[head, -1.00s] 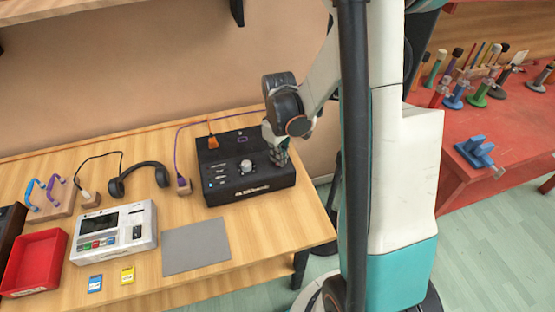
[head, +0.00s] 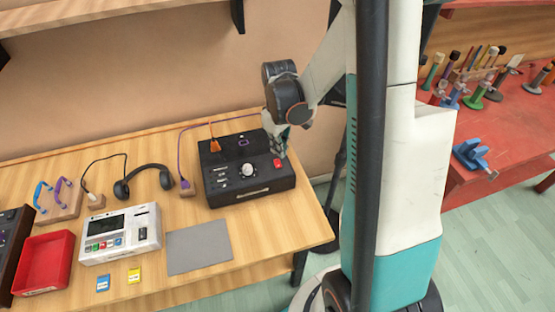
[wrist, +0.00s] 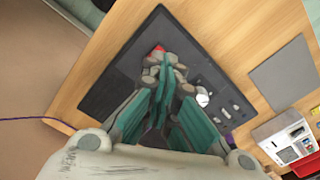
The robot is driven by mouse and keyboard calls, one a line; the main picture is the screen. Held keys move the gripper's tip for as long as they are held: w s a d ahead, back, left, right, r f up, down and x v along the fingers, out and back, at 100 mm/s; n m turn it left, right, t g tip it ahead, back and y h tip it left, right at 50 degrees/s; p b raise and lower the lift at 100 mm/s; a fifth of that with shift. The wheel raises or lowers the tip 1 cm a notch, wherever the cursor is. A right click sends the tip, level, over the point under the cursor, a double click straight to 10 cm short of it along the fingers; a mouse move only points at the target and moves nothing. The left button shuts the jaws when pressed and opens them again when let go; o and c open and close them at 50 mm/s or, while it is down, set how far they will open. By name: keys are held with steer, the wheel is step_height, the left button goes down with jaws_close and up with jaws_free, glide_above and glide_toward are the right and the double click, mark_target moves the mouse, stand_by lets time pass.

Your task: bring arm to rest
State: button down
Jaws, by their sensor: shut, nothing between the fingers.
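My gripper (head: 279,146) is shut and empty. In the head view it hangs over the back right part of a black box (head: 222,185) with a silver knob (head: 248,170) and a red button (head: 277,163). In the wrist view my gripper's teal and grey fingers (wrist: 168,68) are together above the black box (wrist: 130,75). The red button (wrist: 158,47) shows just past the fingertips, partly hidden. I cannot tell whether the fingers touch the box.
On the wooden table stand a white device (head: 120,236), a red tray (head: 45,262), a grey mat (head: 199,247), black headphones (head: 143,180) and two small cards. A purple cable (head: 183,150) runs behind the box. A red bench (head: 500,140) with tools stands at the right.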

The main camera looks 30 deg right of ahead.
steer(key=shift+r, duration=0.6)
steer(key=s+a+r+m+t+b, duration=0.2)
steer(key=s+a+r+t, duration=0.5)
steer(key=s+a+r, duration=0.6)
steer(key=shift+a+r+m+b, duration=0.4)
steer(key=shift+a+r+b, duration=0.2)
steer(key=shift+r+b, duration=0.15)
